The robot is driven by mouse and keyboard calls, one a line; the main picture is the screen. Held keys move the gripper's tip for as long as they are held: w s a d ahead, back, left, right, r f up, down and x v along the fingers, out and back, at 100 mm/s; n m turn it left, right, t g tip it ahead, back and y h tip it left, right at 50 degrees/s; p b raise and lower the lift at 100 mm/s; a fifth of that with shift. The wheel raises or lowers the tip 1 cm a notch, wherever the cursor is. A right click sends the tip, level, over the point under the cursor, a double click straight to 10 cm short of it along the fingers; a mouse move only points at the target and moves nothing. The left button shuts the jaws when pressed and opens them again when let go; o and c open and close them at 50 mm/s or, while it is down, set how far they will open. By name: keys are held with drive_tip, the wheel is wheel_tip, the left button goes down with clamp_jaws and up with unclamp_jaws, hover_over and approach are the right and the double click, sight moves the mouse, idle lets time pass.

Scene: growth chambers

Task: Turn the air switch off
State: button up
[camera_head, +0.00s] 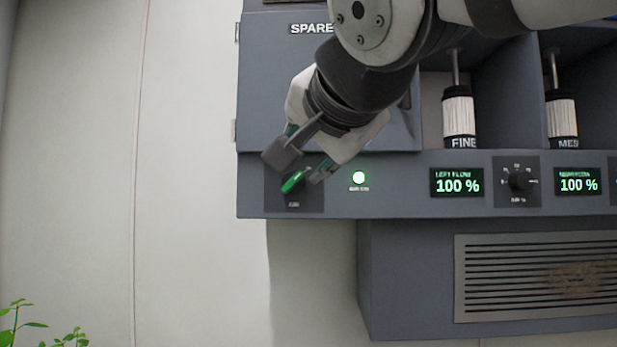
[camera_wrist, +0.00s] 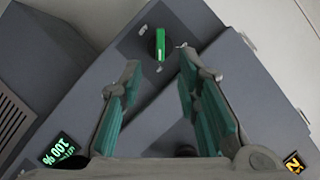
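The air switch (camera_head: 293,181) is a small green-lit handle on a dark square plate at the left end of the grey control panel. It also shows in the wrist view as a green bar (camera_wrist: 160,44) at the top middle. My gripper (camera_head: 303,164) is right at the switch, partly covering its plate in the head view. In the wrist view my gripper (camera_wrist: 158,64) is open and empty, with teal pads. The switch lies just beyond and between its two fingertips; I cannot tell whether either finger touches it.
Right of the lamp are a display (camera_head: 457,182) reading 100 %, a black dial (camera_head: 518,180) and another display (camera_head: 578,181) reading 100 %. Canisters (camera_head: 459,112) hang above them. A vent grille (camera_head: 540,277) is below. The wall at left is clear, with plants (camera_head: 40,330) low down.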

sight(294, 180)
drive_tip(key=x, duration=0.7)
drive_tip(key=shift+w+a+f, duration=0.1)
drive_tip(key=shift+w+a, duration=0.05)
drive_tip(key=shift+w, duration=0.2)
clamp_jaws()
